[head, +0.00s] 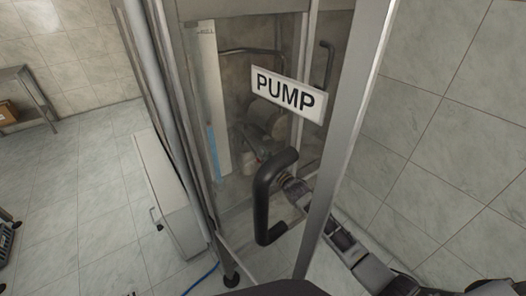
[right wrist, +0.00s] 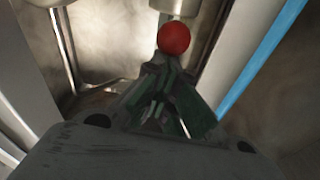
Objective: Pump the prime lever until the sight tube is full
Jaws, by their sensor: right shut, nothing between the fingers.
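The sight tube (head: 212,150) stands upright at the left inside the pump cabinet, with blue in its lower part and pale above. Its blue also shows as a strip in the right wrist view (right wrist: 262,55). A red ball knob (right wrist: 174,38), which looks like the prime lever's end, sits just beyond my right fingertips. The lever's shaft is not clear, and I cannot tell whether the fingers touch the knob. My right gripper (right wrist: 172,72) is shut and empty. In the head view it is inside the cabinet (head: 262,152), partly hidden behind the black handle. My left gripper is not in view.
A PUMP sign (head: 289,94) and a black handle (head: 267,195) are on the cabinet front, close to my right arm. Metal posts (head: 345,120) frame the opening. A white box (head: 172,195) stands to the left. Tiled floor (head: 100,190) is open further left.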

